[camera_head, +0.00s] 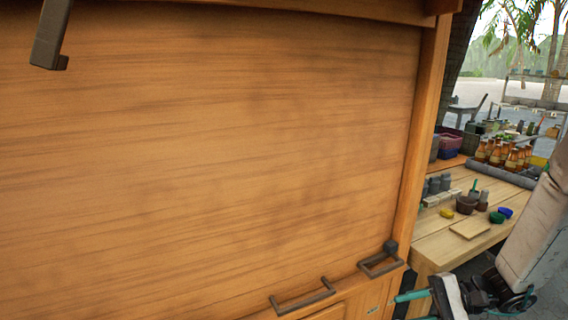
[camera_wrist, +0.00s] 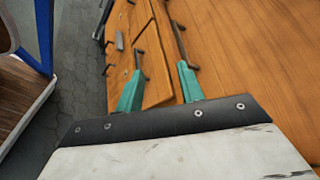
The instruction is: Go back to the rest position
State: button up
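My gripper (camera_wrist: 158,72) shows in the wrist view with its two teal fingers apart and nothing held between them. The fingers point toward the drawer fronts (camera_wrist: 160,90) of a wooden cabinet, which carry dark bar handles. I cannot tell the exact gap between the fingers and the wood. In the head view my gripper (camera_head: 412,296) is at the lower right, beside the cabinet's right edge, with a teal finger showing. My pale arm comes in from the right edge.
The wooden cabinet (camera_head: 220,150) fills most of the head view, with dark handles (camera_head: 302,297) low down. A wooden workbench (camera_head: 440,243) stands to the right, with pots, small bowls and brown bottles (camera_head: 503,155). Grey paved floor (camera_wrist: 82,80) and a blue post (camera_wrist: 44,35) show in the wrist view.

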jog(key=s+r+n+h, duration=0.8)
jog(key=s+r+h, duration=0.6)
jog(key=s+r, duration=0.4)
jog(key=shift+s+a+r+h, duration=0.25)
jog(key=shift+a+r+h, duration=0.05)
jog(key=shift+a+r, duration=0.05)
jog(key=shift+a, duration=0.1)
dwell(0.5)
